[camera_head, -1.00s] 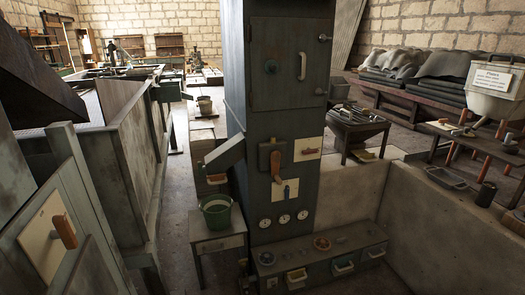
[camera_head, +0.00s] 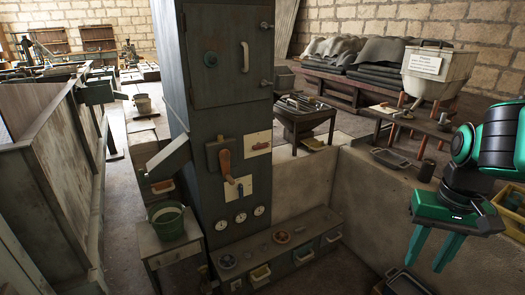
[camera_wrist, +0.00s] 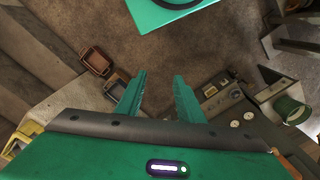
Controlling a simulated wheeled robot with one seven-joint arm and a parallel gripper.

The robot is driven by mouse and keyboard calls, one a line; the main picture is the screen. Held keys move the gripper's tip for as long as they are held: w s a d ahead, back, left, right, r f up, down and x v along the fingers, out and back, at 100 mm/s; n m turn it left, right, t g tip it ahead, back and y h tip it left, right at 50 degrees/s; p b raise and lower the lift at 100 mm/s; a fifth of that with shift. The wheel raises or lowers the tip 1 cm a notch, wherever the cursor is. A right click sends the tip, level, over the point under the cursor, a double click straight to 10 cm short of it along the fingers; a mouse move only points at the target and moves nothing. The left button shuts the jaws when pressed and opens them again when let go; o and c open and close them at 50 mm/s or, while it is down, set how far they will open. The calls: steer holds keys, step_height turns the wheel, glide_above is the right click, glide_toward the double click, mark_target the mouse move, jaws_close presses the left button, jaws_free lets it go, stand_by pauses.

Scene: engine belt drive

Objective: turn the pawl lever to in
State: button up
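The grey cabinet (camera_head: 205,95) carries several levers, and no readable label shows which is the pawl lever. A lever with an orange-brown handle (camera_head: 224,160) stands on a dark plate, its handle roughly upright. To its right, a small lever with an orange handle (camera_head: 261,146) lies nearly level on a cream plate. Below, a small blue lever (camera_head: 240,188) sits on a pale plate. My gripper (camera_head: 424,267) is at the right, well apart from the levers, with its green fingers spread and pointing down. In the wrist view, the fingers (camera_wrist: 160,75) are apart with nothing between them.
Three round gauges (camera_head: 240,218) sit below the levers. A low drawer bench (camera_head: 295,253) juts out at the cabinet's foot. A concrete wall (camera_head: 370,205) runs right of the cabinet, towards my arm.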

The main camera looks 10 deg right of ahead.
steer(key=w+t, duration=0.4)
steer(key=w, duration=1.8)
steer(key=m+t+y, duration=0.6)
steer(key=m+t, duration=0.2)
steer(key=t, duration=0.5)
glide_toward(262, 147)
steer(key=x, duration=0.9)
steer(key=shift+w+f, duration=0.1)
steer(key=shift+f, duration=0.05)
jaws_close()
